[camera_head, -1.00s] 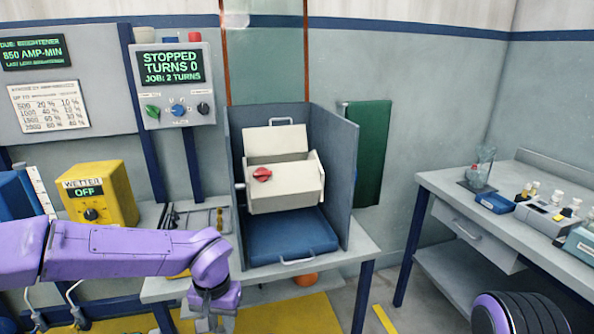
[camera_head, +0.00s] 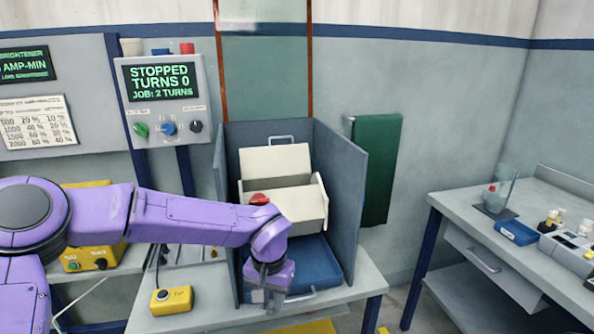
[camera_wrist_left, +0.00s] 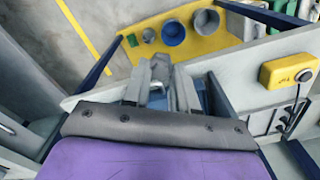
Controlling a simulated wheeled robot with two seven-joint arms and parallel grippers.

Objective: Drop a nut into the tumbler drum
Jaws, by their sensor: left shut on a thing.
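The tumbler drum (camera_head: 300,207) is a cream box with a red knob (camera_head: 259,199) on its front. Its lid (camera_head: 275,160) stands open behind it, inside a grey-blue three-sided guard (camera_head: 340,190). My left gripper (camera_head: 268,294) points down in front of the drum, lower and a little left of its middle, over the front of the blue tray (camera_head: 318,258). In the left wrist view my left gripper (camera_wrist_left: 161,78) is shut on a small grey piece (camera_wrist_left: 161,66), seemingly the nut. Its exact shape is unclear. My right gripper is out of view.
The control panel (camera_head: 163,90) reads STOPPED, TURNS 0, JOB: 2 TURNS. A yellow button box (camera_head: 172,300) sits on the bench (camera_head: 215,312) to the left. In the left wrist view, cups stand on a yellow surface (camera_wrist_left: 150,27) below. Another table (camera_head: 465,215) stands right.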

